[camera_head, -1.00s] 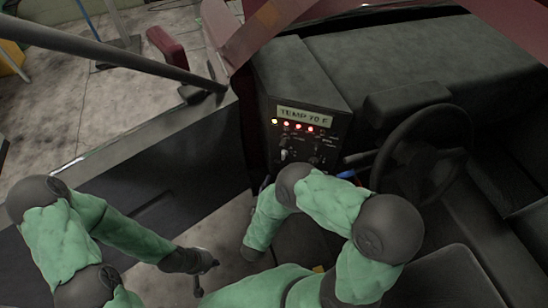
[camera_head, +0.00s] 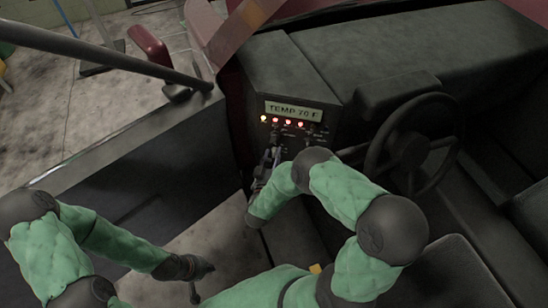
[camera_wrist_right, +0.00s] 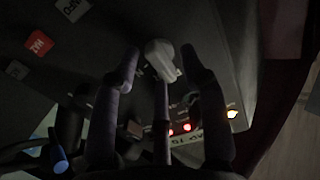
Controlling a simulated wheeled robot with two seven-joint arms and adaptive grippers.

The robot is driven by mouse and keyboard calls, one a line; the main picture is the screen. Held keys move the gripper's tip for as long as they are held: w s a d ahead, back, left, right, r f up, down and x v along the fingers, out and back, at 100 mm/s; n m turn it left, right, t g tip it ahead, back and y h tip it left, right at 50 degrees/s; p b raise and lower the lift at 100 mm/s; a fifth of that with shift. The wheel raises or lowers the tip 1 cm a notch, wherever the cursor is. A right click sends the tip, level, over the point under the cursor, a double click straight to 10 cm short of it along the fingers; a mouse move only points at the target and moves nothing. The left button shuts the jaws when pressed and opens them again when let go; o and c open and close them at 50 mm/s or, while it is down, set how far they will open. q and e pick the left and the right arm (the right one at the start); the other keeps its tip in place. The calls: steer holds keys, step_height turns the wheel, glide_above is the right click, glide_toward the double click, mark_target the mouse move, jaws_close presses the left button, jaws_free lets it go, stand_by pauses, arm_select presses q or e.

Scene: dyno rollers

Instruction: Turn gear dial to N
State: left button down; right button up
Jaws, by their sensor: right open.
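A pale grey knob (camera_wrist_right: 161,58), which looks like the gear dial, sits on the dark control panel (camera_head: 318,95). In the right wrist view it shows between the two fingertips of my right gripper (camera_wrist_right: 162,62). The fingers are open on either side of it, and I cannot tell whether they touch it. In the head view my right gripper (camera_head: 268,160) is at the panel's lower front and hides the knob there. My left gripper (camera_head: 199,279) is low on the left, its fingers apart and empty, away from the panel.
The panel's display (camera_head: 292,110) reads TEMP 70 F, above a row of lit lamps (camera_head: 288,123). The steering wheel (camera_head: 410,145) stands right of my right arm. In the wrist view a red button marked HAZ (camera_wrist_right: 38,42) is near. A dark door (camera_head: 130,170) is left.

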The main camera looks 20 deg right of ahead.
jaws_close()
steer(key=shift+m, duration=0.4)
steer(key=m+b, duration=0.1)
steer(key=m, duration=0.3)
steer(key=m+b, duration=0.2)
steer(key=m, duration=0.2)
steer(key=f+m+b, duration=0.1)
steer(key=m, duration=0.3)
steer(key=shift+s+d+m+b, duration=0.1)
steer(key=shift+s+m+b, duration=0.05)
steer(key=shift+m+b, duration=0.2)
steer(key=shift+m, duration=0.25)
stand_by(0.3)
